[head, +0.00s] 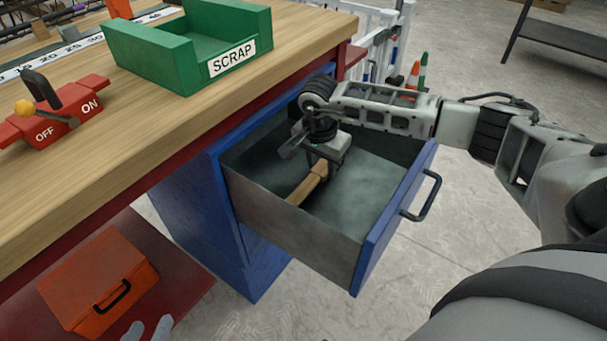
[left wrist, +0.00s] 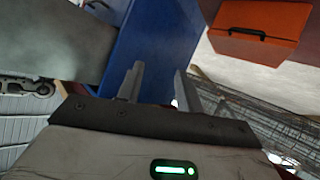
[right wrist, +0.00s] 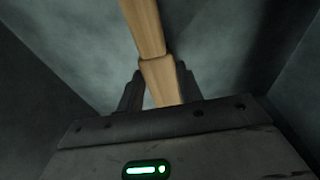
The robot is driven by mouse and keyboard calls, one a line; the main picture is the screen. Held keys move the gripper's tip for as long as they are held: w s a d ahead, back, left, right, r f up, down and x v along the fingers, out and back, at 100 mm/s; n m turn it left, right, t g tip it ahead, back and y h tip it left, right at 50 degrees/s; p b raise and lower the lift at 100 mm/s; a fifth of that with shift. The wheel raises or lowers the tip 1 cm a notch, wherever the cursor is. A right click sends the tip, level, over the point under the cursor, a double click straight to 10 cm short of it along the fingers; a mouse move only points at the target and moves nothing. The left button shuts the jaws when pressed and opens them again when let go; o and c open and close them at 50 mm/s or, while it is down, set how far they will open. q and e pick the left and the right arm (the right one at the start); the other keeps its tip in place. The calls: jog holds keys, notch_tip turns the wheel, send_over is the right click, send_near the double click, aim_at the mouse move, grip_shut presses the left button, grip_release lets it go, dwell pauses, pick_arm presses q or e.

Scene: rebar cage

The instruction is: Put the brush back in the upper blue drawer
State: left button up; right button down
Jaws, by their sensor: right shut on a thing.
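The upper blue drawer (head: 392,222) is pulled open below the workbench, with grey inner walls. The wooden handle of the brush (head: 310,184) is inside the drawer space; its bristles are not clearly visible. My right gripper (head: 322,165) reaches down into the drawer and is shut on the handle, which also shows between the fingers in the right wrist view (right wrist: 158,80). I cannot tell whether the brush touches the drawer floor. My left gripper (head: 148,331) is at the bottom edge of the head view. Its fingers stand apart and empty in the left wrist view (left wrist: 158,85).
A green scrap tray (head: 150,50) and a red on/off switch (head: 55,118) are on the workbench (head: 200,115). An orange toolbox (head: 98,280) sits on the low red shelf, near my left gripper. Open floor (head: 440,285) lies right of the drawer.

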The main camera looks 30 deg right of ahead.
jog(key=a, duration=0.3)
jog(key=a+f, duration=0.1)
jog(key=shift+w+a+b, duration=0.25)
jog(key=shift+w+b, duration=0.1)
jog(key=shift+b, duration=0.05)
jog(key=shift+f, duration=0.1)
pick_arm(q)
jog(key=shift+w+d+r, duration=0.1)
jog(key=shift+d+r, duration=0.1)
jog(key=shift+r, duration=0.3)
pick_arm(e)
jog(key=shift+f, duration=0.15)
jog(key=c, duration=0.9)
grip_release()
jog(key=shift+r, duration=0.5)
pick_arm(q)
jog(key=shift+s+a+f+g+p, duration=0.1)
jog(key=shift+a+f+g+p, duration=0.1)
jog(key=shift+f+p, duration=0.3)
jog(key=shift+s+a+f+g+p, duration=0.1)
jog(key=shift+f+g+p, duration=0.1)
jog(key=shift+f+p, duration=0.2)
pick_arm(e)
jog(key=r, duration=0.4)
jog(key=a+r, duration=0.1)
jog(key=r, duration=0.1)
jog(key=shift+s+r, duration=0.3)
jog(key=shift+r, duration=0.1)
